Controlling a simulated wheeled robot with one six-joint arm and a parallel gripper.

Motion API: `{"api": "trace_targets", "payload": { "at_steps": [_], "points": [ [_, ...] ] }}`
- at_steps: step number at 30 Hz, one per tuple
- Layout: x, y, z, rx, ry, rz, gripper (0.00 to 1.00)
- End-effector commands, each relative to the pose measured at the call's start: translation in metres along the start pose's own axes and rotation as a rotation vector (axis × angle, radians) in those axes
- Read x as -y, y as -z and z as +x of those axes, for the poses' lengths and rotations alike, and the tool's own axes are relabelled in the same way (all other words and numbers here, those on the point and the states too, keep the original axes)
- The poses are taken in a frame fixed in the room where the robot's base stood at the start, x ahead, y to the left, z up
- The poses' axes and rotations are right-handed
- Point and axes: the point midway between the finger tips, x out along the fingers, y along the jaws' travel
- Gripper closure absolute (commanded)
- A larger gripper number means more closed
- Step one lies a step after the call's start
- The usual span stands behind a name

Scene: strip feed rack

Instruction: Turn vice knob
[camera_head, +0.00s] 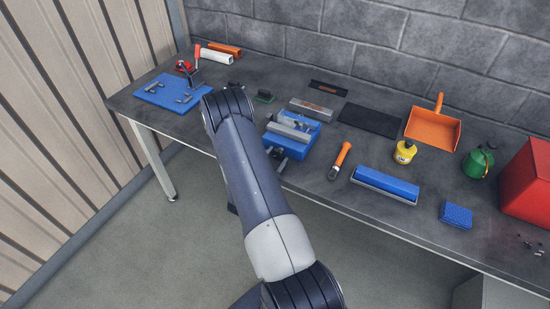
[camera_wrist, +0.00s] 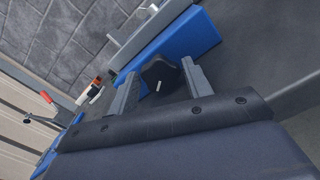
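The blue vice (camera_head: 289,144) with its grey jaws (camera_head: 290,126) stands near the front edge of the workbench, just right of my arm. In the wrist view its blue body (camera_wrist: 190,40) and a grey jaw bar (camera_wrist: 148,30) show beyond my gripper. A dark lobed knob (camera_wrist: 159,73) with a small pale pin shows at the vice's end. My gripper (camera_wrist: 160,80) is open, with one finger on each side of the knob. I cannot tell whether either finger touches it.
On the workbench (camera_head: 330,195), an orange-handled tool (camera_head: 341,157) and a blue-topped long block (camera_head: 387,184) lie right of the vice. A yellow bottle (camera_head: 404,152), orange dustpan (camera_head: 434,128) and red box (camera_head: 530,180) are farther right. A blue mat (camera_head: 163,88) with metal parts lies left.

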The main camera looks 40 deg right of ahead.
Motion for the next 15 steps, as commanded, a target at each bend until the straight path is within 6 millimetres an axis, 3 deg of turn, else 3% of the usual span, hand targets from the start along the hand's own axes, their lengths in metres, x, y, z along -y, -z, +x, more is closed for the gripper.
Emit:
{"api": "trace_targets", "payload": {
  "at_steps": [10,15],
  "points": [
    [0.0002,-0.0001,-0.0003,0.000,0.001,0.000,0.82],
    [0.0005,0.0004,-0.0003,0.000,0.001,-0.007,0.82]
  ]
}}
